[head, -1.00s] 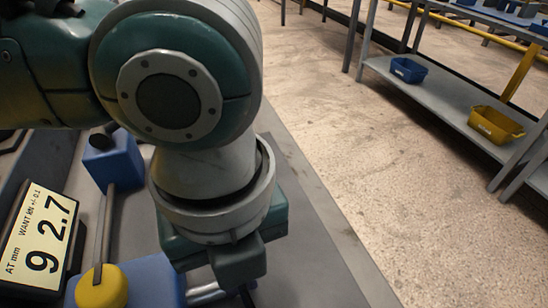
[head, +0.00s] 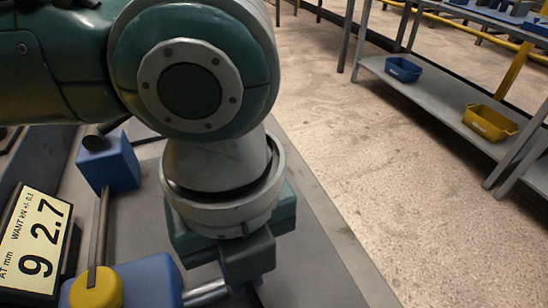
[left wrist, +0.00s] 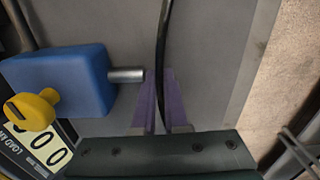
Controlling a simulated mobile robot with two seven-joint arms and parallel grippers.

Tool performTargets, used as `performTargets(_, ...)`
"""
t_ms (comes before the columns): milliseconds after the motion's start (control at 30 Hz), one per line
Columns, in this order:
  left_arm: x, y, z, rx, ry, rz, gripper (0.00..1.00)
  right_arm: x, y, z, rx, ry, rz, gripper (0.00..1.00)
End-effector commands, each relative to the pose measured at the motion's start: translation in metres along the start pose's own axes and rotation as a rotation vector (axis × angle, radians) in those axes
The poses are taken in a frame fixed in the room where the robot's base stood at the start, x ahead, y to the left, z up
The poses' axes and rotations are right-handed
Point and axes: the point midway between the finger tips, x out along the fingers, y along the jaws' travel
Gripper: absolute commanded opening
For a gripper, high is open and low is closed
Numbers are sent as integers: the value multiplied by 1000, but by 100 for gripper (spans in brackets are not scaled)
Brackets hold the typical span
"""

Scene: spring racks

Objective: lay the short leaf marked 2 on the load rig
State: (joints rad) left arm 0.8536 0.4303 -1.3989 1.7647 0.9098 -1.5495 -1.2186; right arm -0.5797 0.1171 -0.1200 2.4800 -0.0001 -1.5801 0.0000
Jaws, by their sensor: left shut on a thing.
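The load rig has a blue block (head: 150,280) with a yellow knob (head: 97,290) and a metal peg, plus a second blue block (head: 108,165) behind. In the left wrist view the front blue block (left wrist: 62,82) and its peg (left wrist: 126,75) lie left of my left gripper. My left gripper (left wrist: 163,85) is shut on a thin dark, slightly curved leaf (left wrist: 164,35), whose edge shows between the purple fingers. The peg tip is close to the left finger; I cannot tell if they touch. The leaf's mark is not visible. My right gripper is out of view.
A display (head: 38,238) reads 9 mm and 2.7 kN wanted. A second, tilted display (left wrist: 40,145) labelled LOAD kN shows zeros. Grey bench top (head: 315,265) is bare at right. Beyond the floor, a shelf holds a blue bin (head: 404,70) and a yellow bin (head: 491,122).

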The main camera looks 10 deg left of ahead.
Motion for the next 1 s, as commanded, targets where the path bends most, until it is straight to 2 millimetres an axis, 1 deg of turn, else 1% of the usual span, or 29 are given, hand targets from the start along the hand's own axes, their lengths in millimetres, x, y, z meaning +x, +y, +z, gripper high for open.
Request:
performTargets(367, -1, -2, 0, 0, 0, -9, 0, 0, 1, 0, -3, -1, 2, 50)
performTargets(667, 2, -2, 0, 1, 0, -9, 0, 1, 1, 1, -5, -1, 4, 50)
performTargets(700, 2, -2, 0, 1, 0, -9, 14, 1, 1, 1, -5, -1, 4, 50)
performTargets(900, 3, -2, 0, 0, 0, -6, 37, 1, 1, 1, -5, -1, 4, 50)
performTargets(1000, 3, -1, 0, 0, 0, -5, 46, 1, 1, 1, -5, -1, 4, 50)
